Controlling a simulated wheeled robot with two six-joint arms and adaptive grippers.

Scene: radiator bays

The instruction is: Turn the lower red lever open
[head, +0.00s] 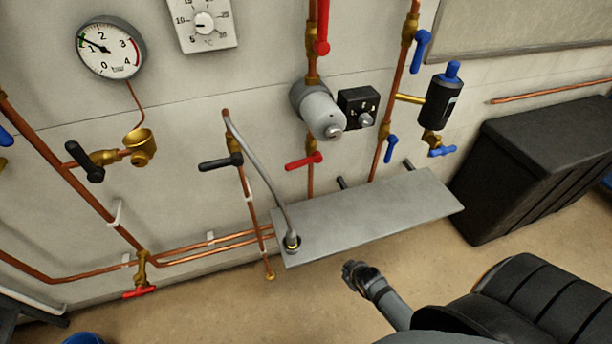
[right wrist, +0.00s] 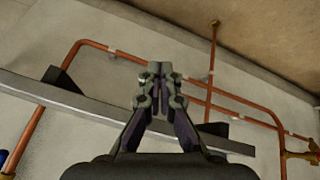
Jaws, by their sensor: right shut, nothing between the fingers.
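A red lever (head: 304,161) sits on the vertical copper pipe below the grey pump (head: 318,110) in the head view. It lies across the pipe, nearly level. A second red lever (head: 322,35) is higher on the same pipe line and points along it. A red handle (head: 139,292) is on a low valve at the lower left. My right gripper (head: 352,270) is in front of and below the metal shelf, apart from every lever. Its fingers (right wrist: 158,70) are shut and empty in the right wrist view. My left gripper is not in view.
The grey shelf (head: 375,213) juts from the wall below the pump, with a grey hose end (head: 292,242) on it. The shelf's edge (right wrist: 95,105) crosses the right wrist view. Blue levers (head: 390,148) are on the pipe to the right. A black box (head: 530,165) stands at the right.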

